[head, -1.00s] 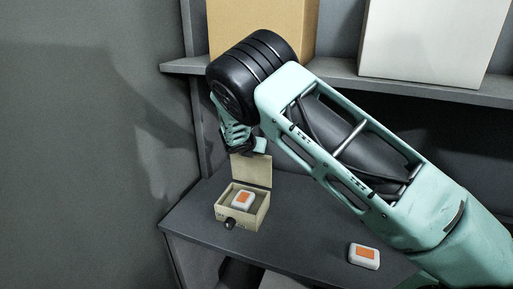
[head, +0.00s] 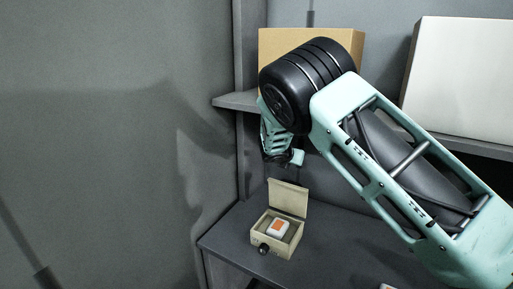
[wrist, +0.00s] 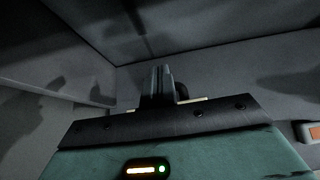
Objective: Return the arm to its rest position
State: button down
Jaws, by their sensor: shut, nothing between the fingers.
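My gripper (head: 291,160) hangs from my raised arm in the head view, above and apart from the small beige box. In the wrist view my gripper (wrist: 163,72) has its fingers together with nothing seen between them. The beige box (head: 266,242) stands on the dark shelf with its lid (head: 288,198) up. A white block with an orange patch (head: 278,229) lies inside the box. The gripper's far side is partly hidden in the head view by the black wrist joint.
A second white and orange block (head: 387,286) lies on the dark lower shelf (head: 335,250), mostly cut off at the bottom edge. A tan carton (head: 350,40) and a white box (head: 460,75) stand on the upper shelf (head: 235,101). A grey wall (head: 100,130) fills the left.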

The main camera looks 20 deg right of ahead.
jog(key=shift+s+f, duration=0.15)
jog(key=shift+f, duration=0.05)
jog(key=s+a+f+m+g+y+b, duration=0.25)
jog(key=s+a+m+b, duration=0.35)
jog(key=s, duration=0.5)
jog(key=s+a+f+m+g+y+b, duration=0.2)
jog(key=s+a+f+m+y+b, duration=0.15)
jog(key=s+a+m, duration=0.6)
jog(key=s+a+f+m+g+y+b, duration=0.1)
jog(key=s+a+b, duration=0.1)
jog(key=s, duration=1.2)
jog(key=s+a+f+m+g+y+b, duration=0.1)
jog(key=s+b, duration=0.4)
jog(key=s, duration=1)
jog(key=shift+s+a+f+m+g, duration=0.2)
jog(key=shift+s+a+m+g, duration=0.05)
jog(key=shift+a+m+g, duration=0.45)
